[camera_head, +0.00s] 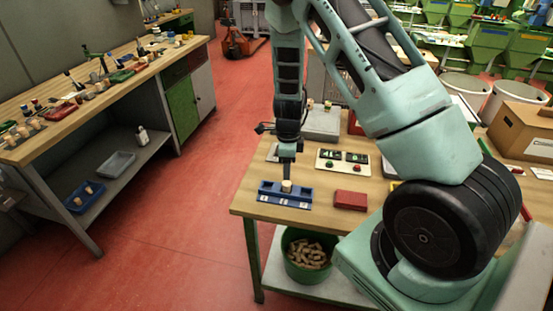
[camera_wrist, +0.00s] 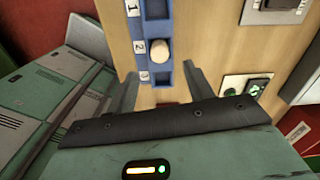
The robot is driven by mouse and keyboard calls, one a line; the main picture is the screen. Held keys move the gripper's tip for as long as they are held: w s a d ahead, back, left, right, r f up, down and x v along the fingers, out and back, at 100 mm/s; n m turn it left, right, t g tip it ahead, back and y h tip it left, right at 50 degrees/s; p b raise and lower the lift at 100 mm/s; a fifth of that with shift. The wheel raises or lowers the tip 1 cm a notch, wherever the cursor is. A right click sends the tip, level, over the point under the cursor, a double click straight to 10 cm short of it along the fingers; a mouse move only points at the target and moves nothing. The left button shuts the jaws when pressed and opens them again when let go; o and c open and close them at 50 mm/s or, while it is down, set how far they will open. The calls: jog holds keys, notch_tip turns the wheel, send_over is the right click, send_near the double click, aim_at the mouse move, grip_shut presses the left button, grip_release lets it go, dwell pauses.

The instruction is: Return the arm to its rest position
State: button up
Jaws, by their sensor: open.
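My gripper (camera_head: 287,174) hangs down over the near left part of the workbench, above the blue rack (camera_head: 305,205). In the wrist view its two fingers (camera_wrist: 160,76) are spread apart with nothing held between them. The blue rack (camera_wrist: 158,9) shows labels 1, 2 and 3 along its side. One pale cork stopper (camera_head: 286,186) stands in the rack, beside label 2 in the wrist view (camera_wrist: 160,51). The other visible rack places look empty. My arm rises from the gripper and bends over to the right.
A red box (camera_head: 350,199) lies right of the rack, with a switch panel (camera_head: 343,162) behind it. A grey device (camera_head: 322,124) stands farther back. A green bin (camera_head: 308,263) of corks is below the bench. A cardboard box (camera_head: 520,133) is at right. Red floor is clear at left.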

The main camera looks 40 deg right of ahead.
jog(key=s+a+r+n+y+b, duration=0.1)
jog(key=s+a+r+n+b, duration=0.15)
jog(key=a+n, duration=0.4)
jog(key=s+a+r+n+b, duration=0.15)
jog(key=a+r+n, duration=0.25)
jog(key=a, duration=0.5)
jog(key=s+a+r+n+y+b, duration=0.1)
jog(key=s+a+r+n, duration=0.2)
jog(key=a+n, duration=0.4)
jog(key=s+a+r+n+b, duration=0.1)
jog(key=s+a+r+n, duration=0.1)
jog(key=s+n, duration=0.6)
jog(key=s+a+r+n+h+b, duration=0.1)
jog(key=s+a+r+n+b, duration=0.1)
jog(key=s+a+n, duration=0.3)
jog(key=s+r+n, duration=0.1)
jog(key=s+n, duration=0.3)
jog(key=s, duration=0.1)
jog(key=shift+s, duration=0.2)
jog(key=shift+a, duration=0.1)
